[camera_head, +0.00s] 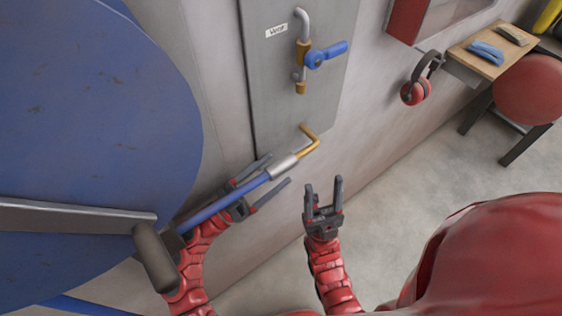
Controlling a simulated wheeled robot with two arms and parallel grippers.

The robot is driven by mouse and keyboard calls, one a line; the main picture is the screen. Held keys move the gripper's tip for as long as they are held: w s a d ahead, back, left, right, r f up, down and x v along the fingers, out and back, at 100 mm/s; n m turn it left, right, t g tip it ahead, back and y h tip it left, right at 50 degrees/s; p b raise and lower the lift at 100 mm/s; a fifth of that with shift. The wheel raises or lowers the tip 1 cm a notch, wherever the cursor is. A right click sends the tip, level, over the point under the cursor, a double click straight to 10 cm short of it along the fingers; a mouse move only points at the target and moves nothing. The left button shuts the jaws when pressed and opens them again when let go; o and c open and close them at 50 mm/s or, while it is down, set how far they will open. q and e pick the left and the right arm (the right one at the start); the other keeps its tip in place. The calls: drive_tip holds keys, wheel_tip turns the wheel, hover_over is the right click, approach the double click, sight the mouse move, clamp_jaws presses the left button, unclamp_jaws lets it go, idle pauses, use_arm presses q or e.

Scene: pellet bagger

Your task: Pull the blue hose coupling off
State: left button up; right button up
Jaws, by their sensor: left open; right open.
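The blue hose (205,214) runs up from the lower left and ends in a silver coupling (283,167). The coupling sits against a bent brass pipe (313,143) that comes out of the grey panel. My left gripper (279,172) is open. Its two fingers lie on either side of the hose end, just below the coupling; I cannot tell whether they touch it. My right gripper (323,184) is open and empty, its fingers pointing up, to the right of the coupling and apart from it.
A grey panel (270,85) carries a "Vent" label and a brass valve with a blue handle (327,54). A large blue round door (90,130) fills the left. Red ear defenders (416,91) hang on the wall. A small table (478,62) and red stool (528,90) stand right.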

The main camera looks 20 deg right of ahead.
sight(294, 156)
use_arm(q)
drive_tip(key=shift+x, duration=1.5)
drive_tip(key=shift+f, duration=0.1)
clamp_jaws()
